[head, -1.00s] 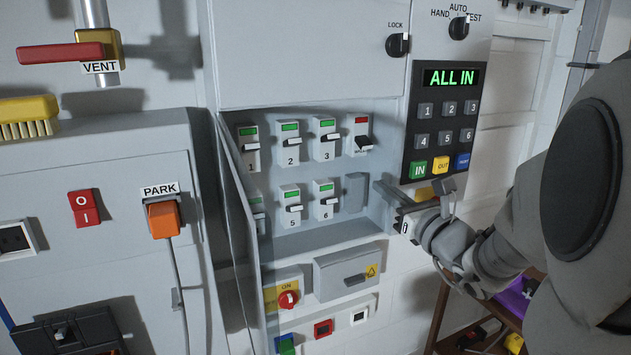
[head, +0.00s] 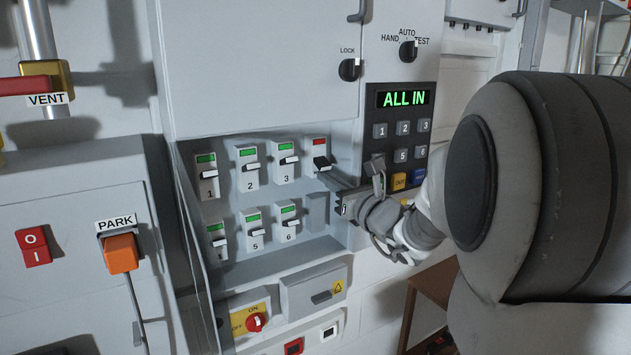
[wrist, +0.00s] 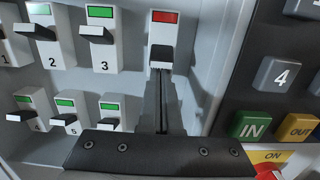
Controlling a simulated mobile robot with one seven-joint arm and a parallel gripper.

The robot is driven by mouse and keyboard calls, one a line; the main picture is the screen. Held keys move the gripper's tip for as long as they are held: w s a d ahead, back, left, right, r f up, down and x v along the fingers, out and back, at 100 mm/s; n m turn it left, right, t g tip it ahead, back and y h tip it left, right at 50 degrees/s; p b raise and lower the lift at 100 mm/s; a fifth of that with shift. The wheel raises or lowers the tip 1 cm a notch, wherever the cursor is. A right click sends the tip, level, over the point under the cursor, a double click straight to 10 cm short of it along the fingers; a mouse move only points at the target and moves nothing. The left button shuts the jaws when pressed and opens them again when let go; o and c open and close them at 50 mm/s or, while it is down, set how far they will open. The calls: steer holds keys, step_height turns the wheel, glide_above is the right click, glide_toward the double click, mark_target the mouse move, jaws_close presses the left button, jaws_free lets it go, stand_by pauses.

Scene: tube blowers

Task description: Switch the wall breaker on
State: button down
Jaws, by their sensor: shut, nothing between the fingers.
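The breaker with a red window (head: 319,143) is at the top right of the breaker recess, and its dark lever (head: 321,163) sticks out below the window. It also shows at the top of the wrist view, with the red window (wrist: 164,17) above the lever (wrist: 161,55). I take it for the wall breaker; no readable label shows. My gripper (head: 324,177) is shut and empty, its thin fingertips just below the lever. In the wrist view the fingertips (wrist: 158,80) meet the lever's lower edge; I cannot tell if they touch.
Several other breakers (head: 248,167) show green windows to the left and below. A keypad (head: 399,135) with an "ALL IN" display is close right of my gripper. An open cover edge bounds the recess at left. A red rotary switch (head: 256,322) sits lower down.

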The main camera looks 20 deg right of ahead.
mark_target(326, 168)
steer(key=shift+r+p, duration=0.25)
steer(key=shift+p, duration=0.4)
steer(key=shift+s+r+g+p, duration=0.2)
steer(key=shift+g+p, duration=0.35)
steer(key=shift+p, duration=0.45)
steer(key=shift+s+r+g+p, duration=0.15)
steer(key=shift+g+p, duration=0.4)
steer(key=shift+p, duration=0.45)
steer(key=shift+r+p, duration=0.1)
steer(key=shift+p, duration=0.2)
steer(key=r+g+p, duration=0.1)
steer(key=p, duration=0.3)
steer(key=shift+s+d+r+g+h+p, duration=0.1)
steer(key=shift+r+g+h+p, duration=0.1)
steer(key=shift+g+h+p, duration=0.15)
steer(key=g+p, duration=0.1)
steer(key=p, duration=0.2)
steer(key=shift+r+g, duration=0.25)
steer(key=shift+r, duration=0.1)
steer(key=shift+s+h+p, duration=0.1)
steer(key=shift+h+p, duration=0.15)
steer(key=shift+p, duration=0.3)
steer(key=shift+f, duration=0.3)
steer(key=shift+r, duration=0.1)
